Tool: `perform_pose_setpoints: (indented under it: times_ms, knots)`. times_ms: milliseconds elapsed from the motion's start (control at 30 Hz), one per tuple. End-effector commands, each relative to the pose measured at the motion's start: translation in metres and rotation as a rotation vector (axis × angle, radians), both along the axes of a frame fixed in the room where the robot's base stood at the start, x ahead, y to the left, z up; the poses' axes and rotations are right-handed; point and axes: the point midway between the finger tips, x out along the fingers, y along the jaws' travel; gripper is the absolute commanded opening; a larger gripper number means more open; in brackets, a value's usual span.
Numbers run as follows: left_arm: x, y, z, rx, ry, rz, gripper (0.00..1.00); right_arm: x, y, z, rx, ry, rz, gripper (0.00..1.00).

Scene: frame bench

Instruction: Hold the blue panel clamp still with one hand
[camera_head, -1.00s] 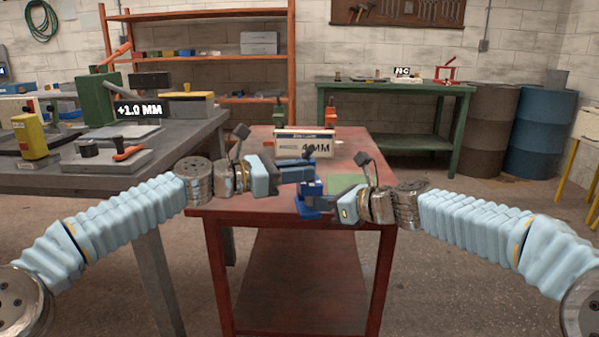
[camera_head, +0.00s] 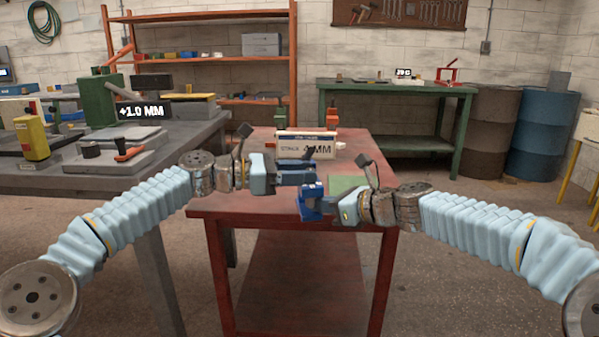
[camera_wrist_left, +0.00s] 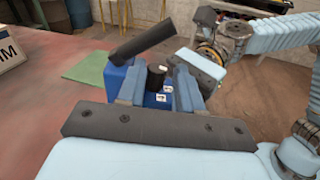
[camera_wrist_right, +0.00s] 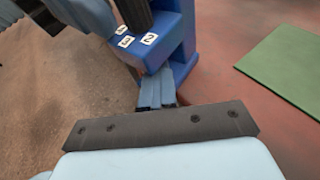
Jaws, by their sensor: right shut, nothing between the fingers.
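The blue panel clamp (camera_head: 311,206) stands at the front edge of the red table. In the left wrist view its blue body (camera_wrist_left: 115,78) carries a black knob (camera_wrist_left: 156,76) and small white number labels. My left gripper (camera_head: 312,172) is open just above the clamp. Its fingers (camera_wrist_left: 160,92) are apart on either side of the knob, with no clear contact. My right gripper (camera_head: 328,200) is shut and empty beside the clamp. In the right wrist view its closed fingertips (camera_wrist_right: 156,82) are close against the blue block (camera_wrist_right: 148,48); whether they touch is unclear.
The red table (camera_head: 235,200) also holds a green mat (camera_head: 347,184) right of the clamp and a white box marked 4 MM (camera_head: 300,148) behind. A grey bench (camera_head: 60,182) with tools stands left. The table's front left is clear.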

Motion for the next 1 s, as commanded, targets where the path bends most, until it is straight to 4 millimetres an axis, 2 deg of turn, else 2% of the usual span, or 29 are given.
perform_pose_setpoints:
  times_ms: [33,67,433,800,1000]
  knots:
    - [0.000,0.000,-0.001,0.000,0.000,0.001,0.44,0.000,0.000,-0.009,-0.008,0.013,0.003,0.00]
    - [0.000,0.000,-0.001,0.000,0.000,0.001,0.48,0.000,0.000,-0.009,-0.008,0.013,0.003,0.00]
    - [0.000,0.007,0.000,-0.001,-0.002,0.008,0.48,0.000,-0.001,-0.010,-0.009,0.013,0.001,0.00]
    - [-0.015,0.062,0.004,0.001,-0.003,0.007,0.48,0.001,-0.002,-0.010,-0.009,0.013,0.000,0.00]
    - [-0.020,0.077,0.005,0.000,-0.002,0.002,0.48,0.001,-0.002,-0.010,-0.009,0.013,-0.002,0.00]
